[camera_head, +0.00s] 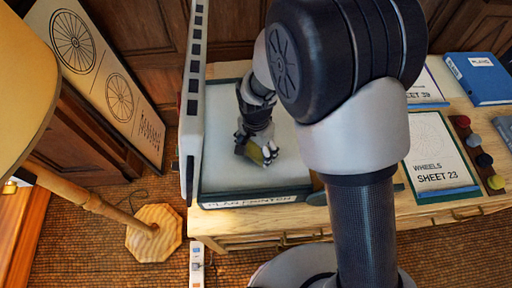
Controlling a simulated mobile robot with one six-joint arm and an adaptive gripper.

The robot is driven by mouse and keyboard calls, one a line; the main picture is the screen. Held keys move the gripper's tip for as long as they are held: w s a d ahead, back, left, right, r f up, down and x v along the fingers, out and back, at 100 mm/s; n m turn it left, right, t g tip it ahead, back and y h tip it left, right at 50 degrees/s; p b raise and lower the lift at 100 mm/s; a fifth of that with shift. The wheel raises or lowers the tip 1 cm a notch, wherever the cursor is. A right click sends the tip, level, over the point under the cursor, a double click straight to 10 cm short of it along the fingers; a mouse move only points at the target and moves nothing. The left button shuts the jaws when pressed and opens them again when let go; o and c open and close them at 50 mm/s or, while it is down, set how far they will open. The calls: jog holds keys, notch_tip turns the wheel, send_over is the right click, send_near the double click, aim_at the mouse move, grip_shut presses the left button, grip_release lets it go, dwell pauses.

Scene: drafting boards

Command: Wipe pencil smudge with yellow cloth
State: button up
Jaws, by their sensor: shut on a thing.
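My gripper (257,152) points down over the pale drafting board (222,165) with a dark frame, left of centre. It is shut on the yellow cloth (254,154), which shows as a small olive-yellow patch between the fingers. The cloth is low over the board; I cannot tell if it touches the surface. I can make out no pencil smudge; it may lie under the gripper or behind my arm, which hides the board's right part.
A tall white slotted bar (193,100) stands along the board's left edge. To the right lie the "Wheels Sheet 23" board (436,160), a strip with coloured knobs (478,157) and a blue "Plans" binder (482,80). A wooden stand (154,232) is on the floor at left.

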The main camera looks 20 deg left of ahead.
jog(key=shift+f+b, duration=0.55)
jog(key=shift+f, duration=0.35)
